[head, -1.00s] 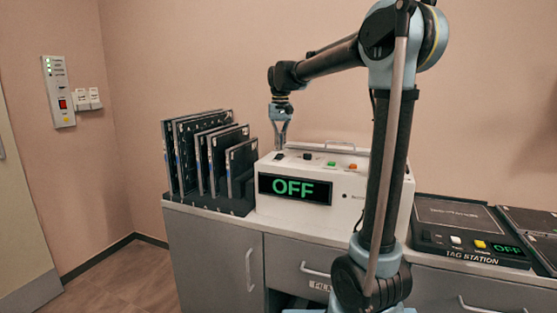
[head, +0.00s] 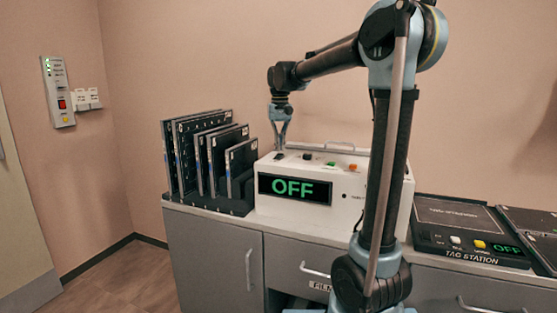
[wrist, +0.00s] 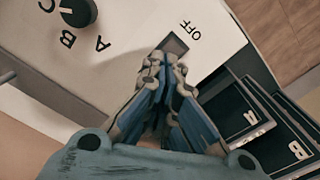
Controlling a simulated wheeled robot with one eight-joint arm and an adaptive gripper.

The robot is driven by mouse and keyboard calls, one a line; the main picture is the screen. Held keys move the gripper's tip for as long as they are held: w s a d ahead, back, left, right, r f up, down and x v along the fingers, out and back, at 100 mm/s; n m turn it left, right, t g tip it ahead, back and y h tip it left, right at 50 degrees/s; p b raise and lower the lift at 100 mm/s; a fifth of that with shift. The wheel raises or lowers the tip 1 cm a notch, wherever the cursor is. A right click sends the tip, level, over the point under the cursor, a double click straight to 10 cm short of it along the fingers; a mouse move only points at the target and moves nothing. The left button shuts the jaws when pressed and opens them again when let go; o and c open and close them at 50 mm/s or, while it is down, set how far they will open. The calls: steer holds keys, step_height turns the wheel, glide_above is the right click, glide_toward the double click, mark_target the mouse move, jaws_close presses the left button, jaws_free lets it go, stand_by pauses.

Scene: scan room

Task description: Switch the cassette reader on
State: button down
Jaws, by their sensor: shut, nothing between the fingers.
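The cassette reader (head: 340,213) is a white box on the cabinet top. Its front display (head: 293,188) reads OFF in green. In the wrist view, a small dark rectangular switch (wrist: 177,42) sits in the reader's top panel (wrist: 130,15), beside the printed word OFF. My gripper (head: 279,150) is over the left end of the reader's top. In the wrist view its fingers (wrist: 167,62) are closed together and empty, with their tips at the switch's near edge and hiding part of it. I cannot tell whether they touch it.
A rack of dark upright cassettes (head: 210,160) stands close to the left of the reader. A black dial (wrist: 78,10) marked with letters is on the reader's top. The tag station (head: 475,255) lies on the right. A wall panel (head: 58,92) hangs at far left.

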mark_target(280, 154)
steer(key=shift+f, duration=1)
stand_by(0.6)
steer(key=shift+r, duration=3.55)
